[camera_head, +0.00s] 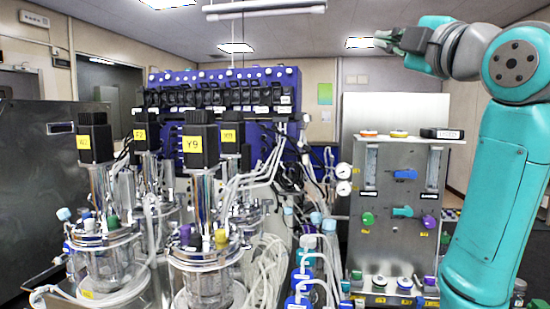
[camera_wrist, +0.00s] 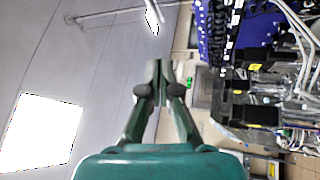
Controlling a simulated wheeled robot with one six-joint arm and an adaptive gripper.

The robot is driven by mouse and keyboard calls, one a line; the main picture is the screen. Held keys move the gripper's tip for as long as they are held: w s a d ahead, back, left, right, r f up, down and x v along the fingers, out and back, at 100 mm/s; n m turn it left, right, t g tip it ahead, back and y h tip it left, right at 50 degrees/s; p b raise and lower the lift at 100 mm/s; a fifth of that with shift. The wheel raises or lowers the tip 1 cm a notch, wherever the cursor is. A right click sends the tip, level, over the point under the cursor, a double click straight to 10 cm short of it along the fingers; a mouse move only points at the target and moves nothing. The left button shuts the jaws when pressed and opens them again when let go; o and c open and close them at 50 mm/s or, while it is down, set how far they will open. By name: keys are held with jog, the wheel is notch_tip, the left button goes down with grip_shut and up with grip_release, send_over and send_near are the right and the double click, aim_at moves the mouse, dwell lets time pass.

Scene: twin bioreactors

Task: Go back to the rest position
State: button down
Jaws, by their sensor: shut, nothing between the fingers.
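My teal arm rises at the right of the head view. My gripper (camera_head: 384,39) is at its end, high up near the ceiling and pointing left, clear of the equipment. In the wrist view my gripper (camera_wrist: 159,72) shows with its fingers together and nothing between them. The glass bioreactors (camera_head: 205,262) stand below and to the left of it in the head view, with black motor heads carrying yellow labels.
A blue pump rack (camera_head: 172,78) with black units stands behind the bioreactors. A steel gas panel (camera_head: 388,228) with coloured knobs stands next to my arm. Hoses and cables fill the middle. Ceiling lamps (camera_head: 236,47) are overhead. The space around my gripper is free.

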jog(key=w+d+f+m+h, duration=0.1)
jog(key=w+f+m, duration=0.2)
jog(key=f, duration=0.8)
jog(key=w+f+m+h, duration=0.1)
jog(key=w+f+m, duration=0.1)
jog(key=f, duration=0.8)
jog(key=w+d+f+m+h, duration=0.1)
jog(key=w+f+m, duration=0.2)
jog(key=f, duration=0.8)
jog(key=s+f+m+g+h, duration=0.1)
jog(key=s+f+m, duration=0.3)
jog(key=f, duration=0.9)
jog(key=s+f+m+g+h, duration=0.1)
jog(key=s+f, duration=0.4)
jog(key=f, duration=0.8)
jog(key=s+a+f+m+g+h, duration=0.15)
jog(key=s+f+m, duration=0.25)
jog(key=s+f, duration=1.45)
jog(key=s+m+g, duration=0.2)
jog(key=s+m, duration=0.1)
jog(key=s, duration=2.6)
jog(key=shift+a+r, duration=0.4)
jog(key=shift+g, duration=0.25)
